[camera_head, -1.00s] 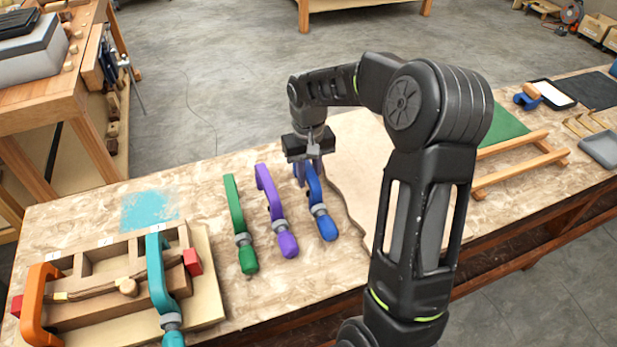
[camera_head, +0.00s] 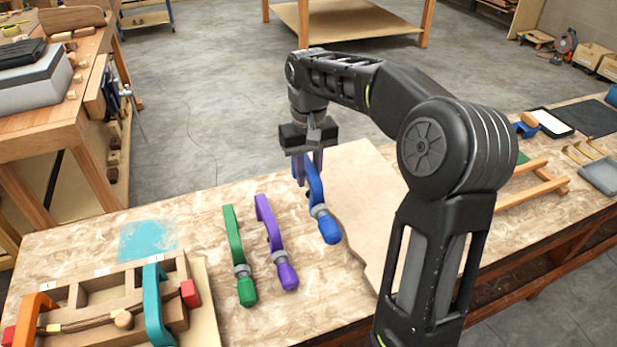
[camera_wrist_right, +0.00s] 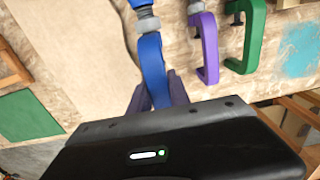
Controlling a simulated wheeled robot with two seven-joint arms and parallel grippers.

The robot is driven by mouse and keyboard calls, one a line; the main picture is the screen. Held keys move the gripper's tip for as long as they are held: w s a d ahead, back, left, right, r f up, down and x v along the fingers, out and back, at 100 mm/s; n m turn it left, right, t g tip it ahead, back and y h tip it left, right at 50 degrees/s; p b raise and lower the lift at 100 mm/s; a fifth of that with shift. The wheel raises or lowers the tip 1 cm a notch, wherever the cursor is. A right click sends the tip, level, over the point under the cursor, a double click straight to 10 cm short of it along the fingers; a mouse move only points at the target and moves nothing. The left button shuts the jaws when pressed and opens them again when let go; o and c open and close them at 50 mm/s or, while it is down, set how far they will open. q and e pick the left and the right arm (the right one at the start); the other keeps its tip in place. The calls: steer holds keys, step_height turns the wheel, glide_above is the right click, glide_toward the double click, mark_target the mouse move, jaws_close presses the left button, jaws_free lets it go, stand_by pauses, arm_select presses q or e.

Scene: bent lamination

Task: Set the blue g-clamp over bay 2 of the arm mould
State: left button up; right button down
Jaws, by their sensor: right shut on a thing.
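The blue g-clamp (camera_head: 318,203) hangs from my right gripper (camera_head: 308,168), which is shut on its frame at the upper end. In the right wrist view the blue clamp (camera_wrist_right: 152,66) runs up from between the fingers (camera_wrist_right: 158,92). It appears raised off the bench. The arm mould (camera_head: 90,297) lies at the lower left on a pale board. An orange clamp (camera_head: 27,318) spans its left end and a teal clamp (camera_head: 153,305) its right part. A thin curved wooden strip (camera_head: 85,325) runs along it between them. The bay numbers are too small to read. My left gripper is out of view.
A green clamp (camera_head: 234,250) and a purple clamp (camera_head: 271,235) lie side by side between the mould and the blue clamp. A teal paint patch (camera_head: 147,240) marks the bench behind the mould. A wooden frame (camera_head: 535,185) stands at the right.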

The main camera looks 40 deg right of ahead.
stand_by(0.4)
step_height(320, 180, up, 6)
steer(key=p, duration=0.5)
steer(key=shift+r, duration=0.1)
stand_by(1.0)
